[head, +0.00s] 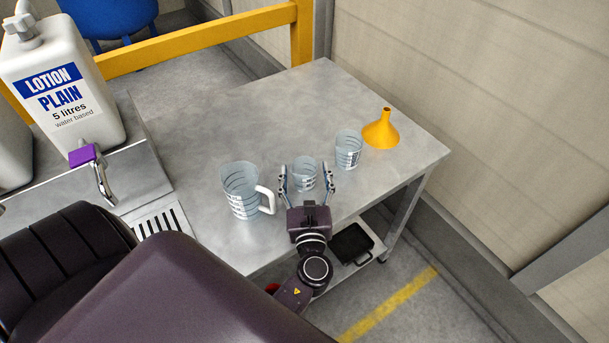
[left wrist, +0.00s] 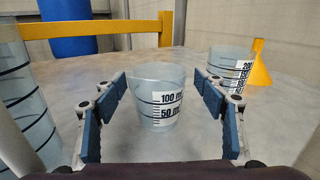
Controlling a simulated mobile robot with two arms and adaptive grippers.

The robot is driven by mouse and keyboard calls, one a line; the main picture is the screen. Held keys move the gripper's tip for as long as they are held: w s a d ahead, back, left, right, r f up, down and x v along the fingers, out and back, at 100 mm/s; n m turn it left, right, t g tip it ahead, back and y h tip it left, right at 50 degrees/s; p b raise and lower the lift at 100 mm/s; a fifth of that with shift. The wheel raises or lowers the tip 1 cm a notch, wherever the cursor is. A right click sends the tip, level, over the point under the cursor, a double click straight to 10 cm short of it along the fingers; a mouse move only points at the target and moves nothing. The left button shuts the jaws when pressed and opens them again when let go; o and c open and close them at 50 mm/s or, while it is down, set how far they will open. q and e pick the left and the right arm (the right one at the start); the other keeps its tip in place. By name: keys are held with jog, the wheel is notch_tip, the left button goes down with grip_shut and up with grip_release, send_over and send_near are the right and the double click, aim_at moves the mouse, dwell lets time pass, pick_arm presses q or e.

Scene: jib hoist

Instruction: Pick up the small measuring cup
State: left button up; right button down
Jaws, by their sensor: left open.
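The small measuring cup (head: 305,172) is clear, with dark lines, and stands upright on the grey table. In the left wrist view the cup (left wrist: 158,97) shows 50 and 100 ml marks. My left gripper (head: 307,178) is open, with a finger on each side of the cup. In the left wrist view the fingers (left wrist: 163,110) show gaps to the cup on both sides. My right gripper is not in view.
A large handled jug (head: 241,188) stands close left of the cup. A medium measuring cup (head: 348,150) and a yellow funnel (head: 381,130) stand to the right. The table (head: 255,120) is clear behind them. A lotion container (head: 62,85) stands at the left.

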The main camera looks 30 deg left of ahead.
pick_arm(q)
jog(key=shift+x, duration=0.75)
jog(key=c, duration=1.1)
jog(key=shift+c, duration=0.5)
jog(key=shift+r, duration=0.15)
